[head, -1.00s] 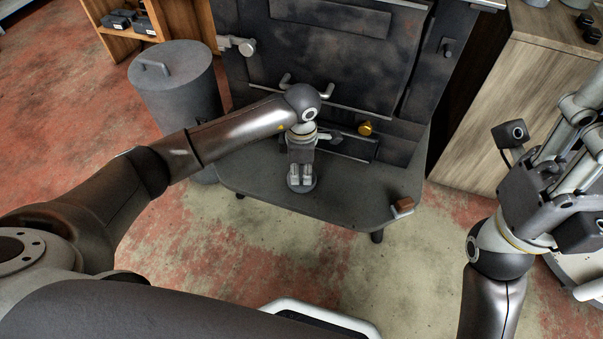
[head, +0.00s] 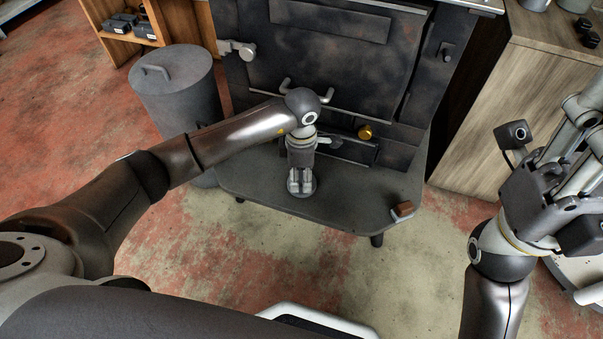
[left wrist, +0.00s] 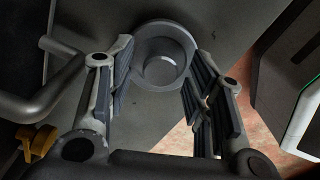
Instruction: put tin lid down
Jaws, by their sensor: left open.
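The tin lid (head: 303,193) is a small grey round piece on the dark ledge (head: 345,200) at the front of the stove. My right gripper (head: 572,170) is raised at the right edge, partly cut off.
A brown-ended handle (head: 403,210) sticks out at the ledge's right corner. A brass knob (head: 365,132) and the stove door handle (head: 305,90) are behind my left gripper. A lidded grey bin (head: 178,95) stands left, a wooden cabinet (head: 500,110) right. The front ledge is mostly clear.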

